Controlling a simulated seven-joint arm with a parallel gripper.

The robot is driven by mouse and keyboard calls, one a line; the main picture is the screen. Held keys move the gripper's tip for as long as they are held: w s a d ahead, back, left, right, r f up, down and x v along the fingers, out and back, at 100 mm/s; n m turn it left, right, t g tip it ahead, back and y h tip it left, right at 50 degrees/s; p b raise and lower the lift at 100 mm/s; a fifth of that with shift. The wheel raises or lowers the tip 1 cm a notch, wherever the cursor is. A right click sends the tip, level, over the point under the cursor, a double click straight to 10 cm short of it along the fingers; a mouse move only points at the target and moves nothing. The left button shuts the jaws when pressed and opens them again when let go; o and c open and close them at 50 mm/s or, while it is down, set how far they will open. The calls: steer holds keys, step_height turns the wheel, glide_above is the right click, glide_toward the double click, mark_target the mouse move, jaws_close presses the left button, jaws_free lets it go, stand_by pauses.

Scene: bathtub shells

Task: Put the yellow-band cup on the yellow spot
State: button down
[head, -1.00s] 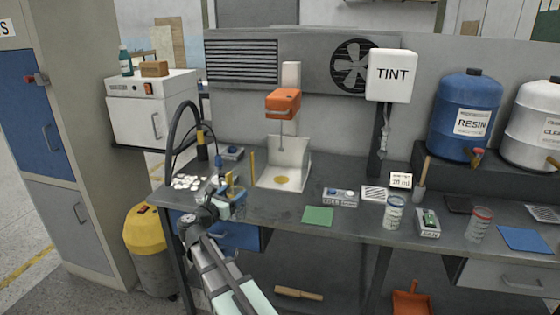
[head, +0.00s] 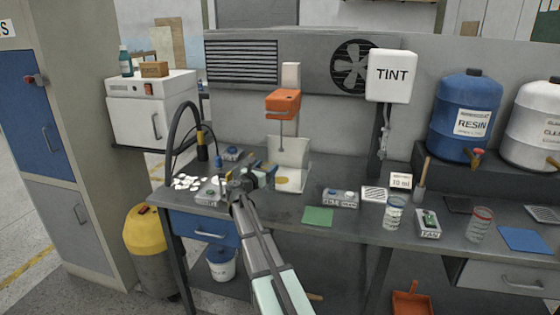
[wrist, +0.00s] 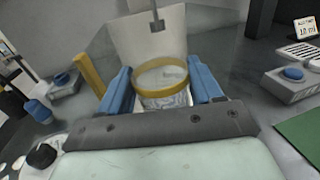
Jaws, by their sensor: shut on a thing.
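The yellow-band cup (wrist: 162,82) is a clear cup with a yellow ring at its rim. In the wrist view it sits between the two blue fingers of my gripper (wrist: 165,90), which are shut on it. It looks roughly upright. In the head view my gripper (head: 262,176) is at the front left of the white mixer stand (head: 290,150). The yellow spot (head: 284,181) shows on the stand's base, just right of my gripper and partly covered by it. The spot is hidden in the wrist view. I cannot tell whether the cup touches a surface.
The orange mixer head (head: 283,103) and its thin rod hang above the stand's base. A yellow post (wrist: 88,75) stands left of my gripper. A green mat (head: 318,216) and a grey button box (head: 340,198) lie to the right. Other cups (head: 394,212) stand further right.

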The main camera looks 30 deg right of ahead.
steer(key=f+x, duration=0.1)
steer(key=x, duration=1)
steer(key=shift+w+d+f, duration=0.2)
steer(key=shift+w+d, duration=0.1)
steer(key=shift+f, duration=0.1)
steer(key=shift+c, duration=0.6)
jaws_free()
steer(key=v, duration=1.2)
steer(key=shift+s, duration=0.15)
